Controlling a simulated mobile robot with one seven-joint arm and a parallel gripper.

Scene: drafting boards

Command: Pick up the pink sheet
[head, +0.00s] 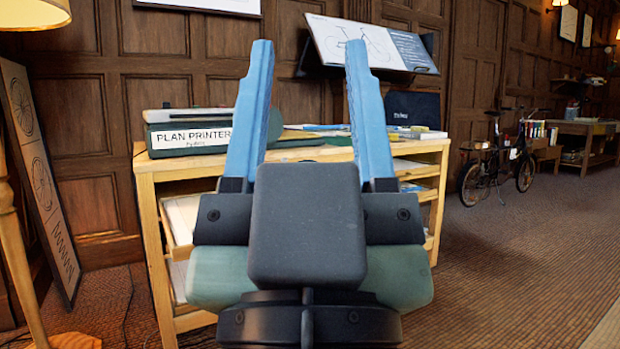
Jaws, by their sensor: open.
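My gripper (310,115) is in the middle of the head view, with its two long blue fingers pointing up and spread wide apart. It is open, and nothing shows between the fingertips. A wooden cabinet (150,205) with open shelves stands behind it. Papers and flat items (325,128) lie on the cabinet top, partly hidden by the fingers. I cannot make out a pink sheet; my gripper hides much of the cabinet's front and part of its top.
A tilted drafting board (370,45) is above the cabinet. A floor lamp (15,230) and a leaning framed board (40,180) stand at left. A bicycle (495,165) stands at right. The carpet (510,270) at right is clear.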

